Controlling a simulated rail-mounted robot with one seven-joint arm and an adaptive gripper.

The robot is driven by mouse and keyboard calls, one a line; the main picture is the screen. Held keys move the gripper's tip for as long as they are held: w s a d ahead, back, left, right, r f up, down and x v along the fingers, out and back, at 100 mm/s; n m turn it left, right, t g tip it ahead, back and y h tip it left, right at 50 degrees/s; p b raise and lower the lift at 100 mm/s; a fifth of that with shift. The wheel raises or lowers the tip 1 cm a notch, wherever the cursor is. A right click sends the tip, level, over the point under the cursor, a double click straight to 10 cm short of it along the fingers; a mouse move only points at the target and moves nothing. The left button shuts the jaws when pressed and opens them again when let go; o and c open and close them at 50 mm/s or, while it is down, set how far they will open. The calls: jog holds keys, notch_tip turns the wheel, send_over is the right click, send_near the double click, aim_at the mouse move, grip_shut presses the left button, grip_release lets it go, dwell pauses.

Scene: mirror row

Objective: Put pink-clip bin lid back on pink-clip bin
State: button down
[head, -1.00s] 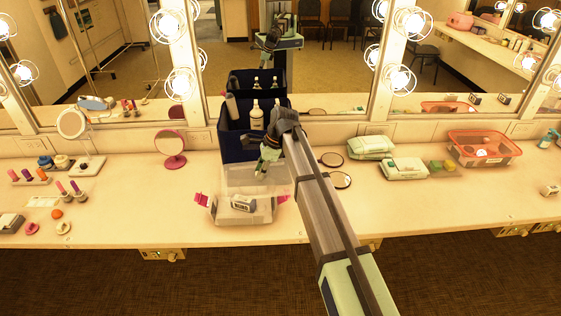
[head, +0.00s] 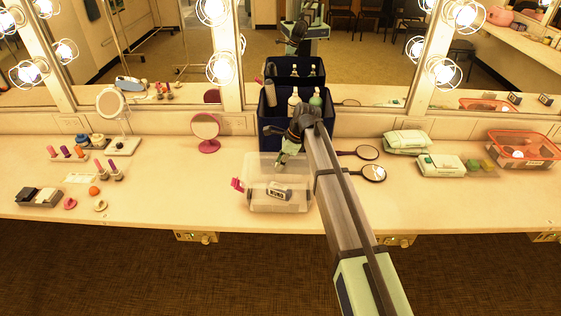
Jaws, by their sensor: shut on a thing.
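The pink-clip bin (head: 262,204) is a clear box near the front of the counter, with a grey-and-white item (head: 279,190) inside. My gripper (head: 283,161) points down over the back part of the bin, shut on what looks like the clear lid (head: 260,163). The lid is see-through and hard to tell from the bin walls. I cannot tell whether it touches the rim.
A navy caddy (head: 268,133) with bottles stands close behind the bin. A pink round mirror (head: 206,128) stands to the left; two hand mirrors (head: 373,172) lie to the right. White packs (head: 440,165) and an orange-rimmed bin (head: 522,152) are farther right.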

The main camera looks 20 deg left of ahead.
jog(key=shift+f+b, duration=1.2)
jog(key=shift+f, duration=1.75)
jog(key=c, duration=0.8)
grip_release()
jog(key=v, duration=1.1)
jog(key=shift+r, duration=0.4)
notch_tip(320, 180, up, 6)
jog(key=p, duration=0.5)
send_over(280, 173)
jog(key=w+d, duration=0.4)
jog(key=shift+s+a+r, duration=0.1)
jog(key=shift+s+a, duration=0.1)
jog(key=shift+s, duration=0.05)
